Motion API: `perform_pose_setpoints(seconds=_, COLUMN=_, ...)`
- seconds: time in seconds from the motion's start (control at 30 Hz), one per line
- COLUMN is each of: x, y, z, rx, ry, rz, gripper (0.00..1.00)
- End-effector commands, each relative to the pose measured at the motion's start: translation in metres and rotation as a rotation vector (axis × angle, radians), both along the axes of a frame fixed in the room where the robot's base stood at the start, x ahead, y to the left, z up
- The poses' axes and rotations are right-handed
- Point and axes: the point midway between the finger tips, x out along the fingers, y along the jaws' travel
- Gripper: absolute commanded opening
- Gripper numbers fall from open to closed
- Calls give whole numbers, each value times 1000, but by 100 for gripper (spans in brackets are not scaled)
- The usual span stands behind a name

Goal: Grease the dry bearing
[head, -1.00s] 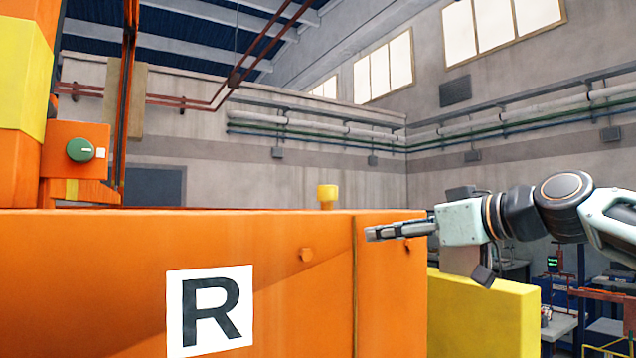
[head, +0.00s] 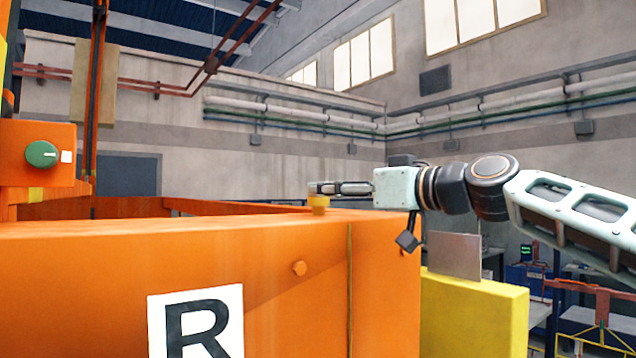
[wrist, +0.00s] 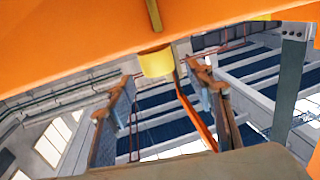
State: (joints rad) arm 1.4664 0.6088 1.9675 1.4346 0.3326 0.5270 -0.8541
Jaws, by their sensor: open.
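No bearing can be made out.
A white panel with a black R (head: 195,325) is on the housing's front. A green knob (head: 41,154) sits on an orange box at the left. A yellow block (head: 472,315) with a grey plate (head: 455,254) stands below my arm.

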Motion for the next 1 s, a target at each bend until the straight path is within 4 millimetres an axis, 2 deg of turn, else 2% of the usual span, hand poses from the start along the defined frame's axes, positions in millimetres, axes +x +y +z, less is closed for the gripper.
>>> perform_pose_setpoints(seconds=0.13, x=15, y=17, z=3, rx=-1, ry=1, rz=2, gripper=49)
perform_pose_setpoints(seconds=0.3, x=27, y=26, z=2, rx=1, ry=-1, rz=1, gripper=49)
perform_pose_setpoints(seconds=0.77, x=33, y=31, z=0, rx=0, ry=0, rz=-1, gripper=49)
perform_pose_setpoints(seconds=1.0, x=33, y=31, z=0, rx=0, ry=0, rz=-1, gripper=23)
